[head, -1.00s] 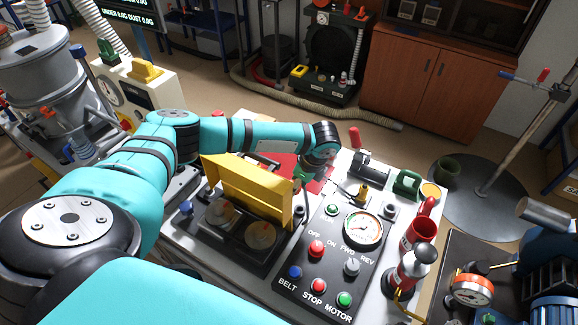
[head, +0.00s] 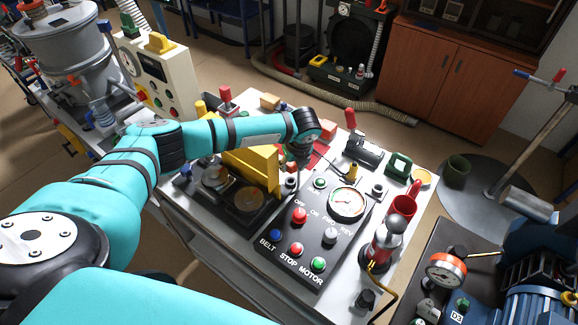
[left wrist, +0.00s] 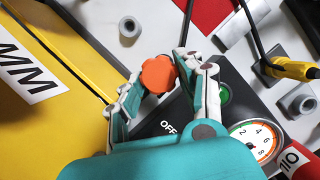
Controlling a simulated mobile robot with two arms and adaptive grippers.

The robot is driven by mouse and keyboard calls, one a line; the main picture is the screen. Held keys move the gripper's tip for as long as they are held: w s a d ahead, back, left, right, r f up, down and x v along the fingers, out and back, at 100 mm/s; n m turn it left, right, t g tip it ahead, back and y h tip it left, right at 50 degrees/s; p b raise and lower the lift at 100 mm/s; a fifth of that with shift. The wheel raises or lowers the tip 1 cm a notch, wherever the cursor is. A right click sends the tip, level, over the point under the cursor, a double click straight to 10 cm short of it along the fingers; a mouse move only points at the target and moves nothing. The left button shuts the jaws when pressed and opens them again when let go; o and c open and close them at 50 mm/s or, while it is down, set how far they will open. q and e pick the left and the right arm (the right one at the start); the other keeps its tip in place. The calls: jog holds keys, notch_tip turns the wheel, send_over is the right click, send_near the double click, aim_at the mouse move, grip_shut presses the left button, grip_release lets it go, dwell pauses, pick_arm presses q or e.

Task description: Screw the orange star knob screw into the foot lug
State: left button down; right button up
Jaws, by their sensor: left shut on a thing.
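My left gripper (left wrist: 160,78) is shut on the orange star knob screw (left wrist: 158,74) in the left wrist view. The knob's lobed head faces the camera, and its threaded end is hidden. In the head view my left gripper (head: 301,152) points down over the bench behind the control panel, and the knob cannot be made out there. Two grey pieces with round holes show in the left wrist view, one at the top left (left wrist: 128,27) and one at the right (left wrist: 298,102). I cannot tell whether either is the foot lug. My right gripper is not in view.
The black control panel (head: 284,262) with buttons and a gauge (head: 347,203) lies in front of the gripper. A yellow cover (head: 262,165) stands at its left.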

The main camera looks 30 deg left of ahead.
aim_at(292, 170)
pick_arm(q)
jog(key=shift+a+f, duration=0.1)
jog(key=shift+a, duration=0.05)
jog(key=shift+p, duration=0.3)
jog(key=shift+f+b, duration=0.4)
jog(key=shift+f, duration=0.35)
jog(key=shift+f+b, duration=0.3)
jog(key=shift+f, duration=0.55)
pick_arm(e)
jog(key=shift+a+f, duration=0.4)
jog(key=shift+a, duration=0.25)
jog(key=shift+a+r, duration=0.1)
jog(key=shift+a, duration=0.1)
pick_arm(q)
jog(key=shift+r+p, duration=0.1)
jog(key=shift+p, duration=0.2)
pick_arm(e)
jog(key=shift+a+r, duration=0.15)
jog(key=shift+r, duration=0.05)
